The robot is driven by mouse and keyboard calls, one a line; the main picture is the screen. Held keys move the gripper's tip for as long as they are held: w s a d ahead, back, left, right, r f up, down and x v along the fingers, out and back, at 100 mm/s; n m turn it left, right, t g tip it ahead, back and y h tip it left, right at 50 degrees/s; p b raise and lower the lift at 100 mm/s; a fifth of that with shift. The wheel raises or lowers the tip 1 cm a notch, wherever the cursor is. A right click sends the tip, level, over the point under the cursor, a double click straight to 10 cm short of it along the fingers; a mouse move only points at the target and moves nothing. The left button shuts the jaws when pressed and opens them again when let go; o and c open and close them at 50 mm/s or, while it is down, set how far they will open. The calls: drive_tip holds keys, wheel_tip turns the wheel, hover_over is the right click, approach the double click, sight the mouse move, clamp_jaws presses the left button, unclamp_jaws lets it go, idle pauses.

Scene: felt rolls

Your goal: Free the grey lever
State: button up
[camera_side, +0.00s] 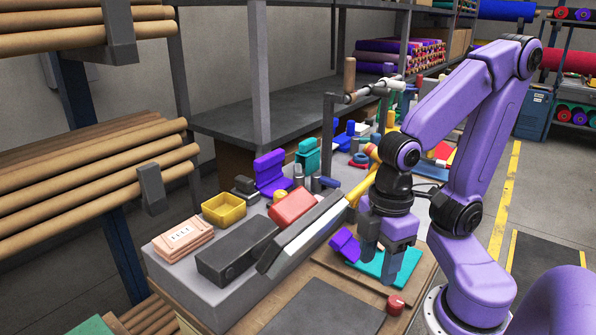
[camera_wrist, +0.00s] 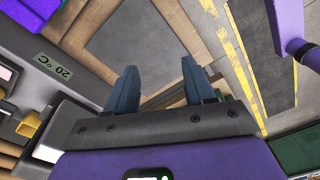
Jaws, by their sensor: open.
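My gripper (camera_side: 381,266) points down over the front right of the work surface, its two grey fingers apart. In the wrist view my gripper (camera_wrist: 158,70) is open, with nothing between the fingertips. A long grey bar (camera_side: 305,232) slopes along the machine's front edge; I cannot tell whether it is the grey lever. A grey post with a crank and wooden handle (camera_side: 349,76) stands farther back. A purple angled block (camera_side: 345,244) sits left of my gripper, near a teal piece (camera_side: 370,264) partly hidden behind the fingers.
A dark box (camera_side: 236,252), a red block (camera_side: 292,207), a yellow tray (camera_side: 224,210) and a pink stack (camera_side: 180,241) crowd the left. A small red knob (camera_side: 396,304) lies at the front right. A dark mat (camera_side: 320,312) in front is bare.

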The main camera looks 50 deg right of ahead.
drive_tip(key=w+a+r+m+y, duration=0.35)
drive_tip(key=w+a+r, duration=0.4)
drive_tip(key=r, duration=0.45)
drive_tip(key=w+m, duration=0.1)
drive_tip(key=w, duration=0.1)
drive_tip(key=w+r+m, duration=0.1)
drive_tip(key=w, duration=0.2)
drive_tip(key=w+r+m+h, duration=0.1)
drive_tip(key=w, duration=0.2)
drive_tip(key=shift+w+a, duration=0.1)
drive_tip(key=shift+w, duration=0.1)
drive_tip(key=w+d+r+m+h, duration=0.1)
drive_tip(key=w+d+m, duration=0.2)
drive_tip(key=w+d, duration=0.35)
drive_tip(key=w+d+r+m+h, duration=0.1)
drive_tip(key=w+d+m, duration=0.3)
drive_tip(key=w, duration=0.6)
drive_tip(key=m+h, duration=0.1)
drive_tip(key=m, duration=0.8)
hover_over(298, 166)
wheel_tip(298, 166, down, 4)
wheel_tip(298, 166, down, 17)
drive_tip(key=shift+r, duration=0.2)
